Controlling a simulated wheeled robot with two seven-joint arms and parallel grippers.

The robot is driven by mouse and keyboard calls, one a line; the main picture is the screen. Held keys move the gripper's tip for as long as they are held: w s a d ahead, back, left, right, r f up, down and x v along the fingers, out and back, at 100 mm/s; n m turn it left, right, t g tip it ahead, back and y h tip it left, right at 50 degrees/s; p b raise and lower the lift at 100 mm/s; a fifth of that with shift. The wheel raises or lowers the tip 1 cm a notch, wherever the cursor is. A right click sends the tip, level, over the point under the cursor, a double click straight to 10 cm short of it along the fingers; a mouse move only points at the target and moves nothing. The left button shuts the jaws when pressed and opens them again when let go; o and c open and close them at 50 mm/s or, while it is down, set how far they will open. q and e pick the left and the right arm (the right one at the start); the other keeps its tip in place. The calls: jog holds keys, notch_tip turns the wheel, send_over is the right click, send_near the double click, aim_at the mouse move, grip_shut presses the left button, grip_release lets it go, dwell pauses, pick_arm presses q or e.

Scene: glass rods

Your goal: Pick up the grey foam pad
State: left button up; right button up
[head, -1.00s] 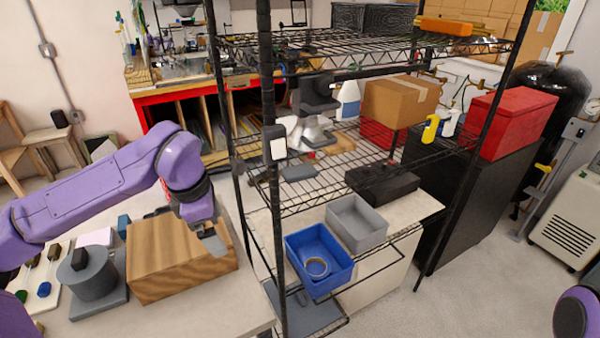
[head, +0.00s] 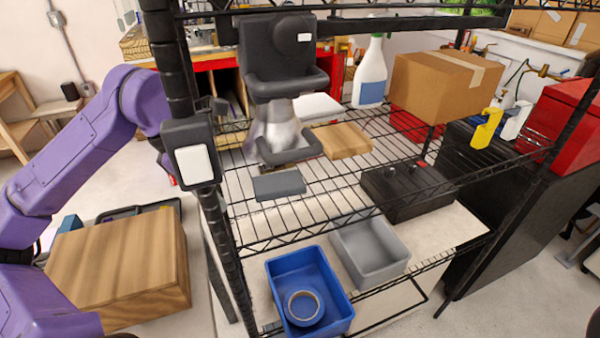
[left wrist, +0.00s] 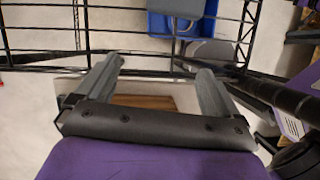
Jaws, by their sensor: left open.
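The grey foam pad (head: 278,184) appears to be the flat dark grey block on the middle wire shelf, at its near left part. It lies in front of a black and silver instrument. My left gripper (left wrist: 158,68) is open and empty in the left wrist view, its two grey fingers spread apart. In the head view my left arm reaches behind the shelf's front left post, and I cannot make out its fingers there. A grey shape (left wrist: 178,7) at the top of the left wrist view may be the pad. My right gripper is not in view.
The black instrument (head: 282,65) stands close behind the pad. A wooden board (head: 342,140) and a black box (head: 408,190) share the shelf. The left post (head: 178,70) carries a white-faced device (head: 193,155). A blue bin (head: 308,290) and grey bin (head: 369,250) sit below.

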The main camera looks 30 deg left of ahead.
aim_at(280, 181)
pick_arm(q)
jog(key=shift+w+d+r+p, duration=0.15)
jog(key=shift+w+d, duration=0.2)
jog(key=shift+w, duration=0.2)
jog(key=shift+w+d+f+p, duration=0.1)
jog(key=shift+w+d+p, duration=0.05)
jog(key=shift+w+d, duration=0.3)
jog(key=d, duration=0.2)
jog(key=d+p, duration=0.1)
jog(key=shift+w+r, duration=0.25)
jog(key=shift+r, duration=0.15)
jog(key=w+d, duration=0.1)
jog(key=w+d+p, duration=0.1)
jog(key=w, duration=0.1)
jog(key=w+d, duration=0.2)
jog(key=shift+w+f+p, duration=0.25)
jog(key=shift+f+p, duration=0.05)
jog(key=shift+p, duration=0.05)
jog(key=shift+s+d+f, duration=0.15)
jog(key=shift+d+f, duration=0.1)
jog(key=shift+f, duration=0.2)
jog(key=shift+a+f, duration=0.1)
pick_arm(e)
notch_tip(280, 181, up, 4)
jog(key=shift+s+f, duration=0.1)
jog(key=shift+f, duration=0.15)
pick_arm(q)
jog(key=c, duration=1.1)
